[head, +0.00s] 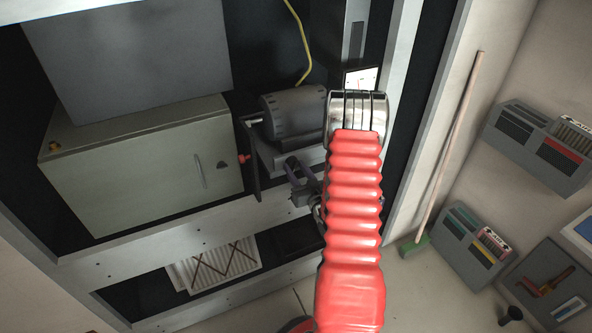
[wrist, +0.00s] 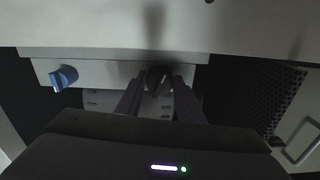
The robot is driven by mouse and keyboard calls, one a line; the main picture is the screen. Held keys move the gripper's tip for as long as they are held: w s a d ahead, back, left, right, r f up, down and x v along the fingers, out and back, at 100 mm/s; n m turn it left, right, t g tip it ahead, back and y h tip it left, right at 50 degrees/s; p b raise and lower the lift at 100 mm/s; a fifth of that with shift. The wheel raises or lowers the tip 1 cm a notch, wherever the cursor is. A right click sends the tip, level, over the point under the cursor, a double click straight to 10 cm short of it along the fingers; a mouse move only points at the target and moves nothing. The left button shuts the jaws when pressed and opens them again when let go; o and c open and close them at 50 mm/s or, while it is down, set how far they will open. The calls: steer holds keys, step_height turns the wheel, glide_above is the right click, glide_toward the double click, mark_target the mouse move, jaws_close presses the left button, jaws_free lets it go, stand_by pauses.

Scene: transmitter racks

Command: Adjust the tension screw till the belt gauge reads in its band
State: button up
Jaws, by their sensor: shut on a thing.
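My gripper (wrist: 157,82) has its two dark fingers closed around a dark knob (wrist: 157,76), which seems to be the tension screw, on the front of a pale grey bar. In the head view my gripper (head: 298,170) shows in part beside my red arm, below a grey motor drum (head: 290,112), and the screw is hidden there. A small white-faced gauge (head: 361,77) with a red mark stands just above the top of my arm. Its lower part is hidden, and its reading is too small to tell. I cannot make out the belt.
A blue knob (wrist: 64,77) sits left of the gripper on the same bar. A grey-green cabinet (head: 140,165) stands left of the motor, with a red knob (head: 243,157) near it. A yellow cable (head: 302,45) hangs above. A broom (head: 450,150) and grey crates (head: 540,150) are at right.

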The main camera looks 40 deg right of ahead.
steer(key=m, duration=0.4)
steer(key=shift+m, duration=1.8)
steer(key=o, duration=1.1)
steer(key=shift+c, duration=0.2)
steer(key=v, duration=1.4)
steer(key=shift+w, duration=0.15)
